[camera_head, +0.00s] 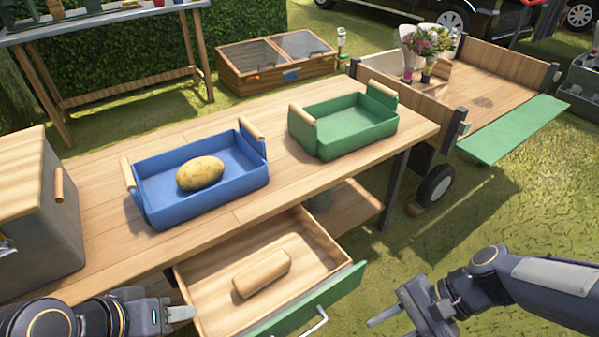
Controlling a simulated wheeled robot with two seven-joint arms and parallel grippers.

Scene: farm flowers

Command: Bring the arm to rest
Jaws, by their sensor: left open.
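My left gripper (182,303) comes in at the bottom left. It is open, with nothing seen between its fingers, near the left front corner of an open drawer (325,233). My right gripper (388,325) is at the lower right, over the grass beside the drawer's green front. One finger points left and the other part is cut by the frame edge, so I cannot tell how far it is open. Neither gripper visibly touches an object.
A blue tray (215,203) holding a potato (200,173) and an empty green tray (355,141) stand on the wooden workbench (265,205). The drawer holds a wooden block (262,273). A box (40,210) stands at left. A cart (490,80) with flowers stands back right.

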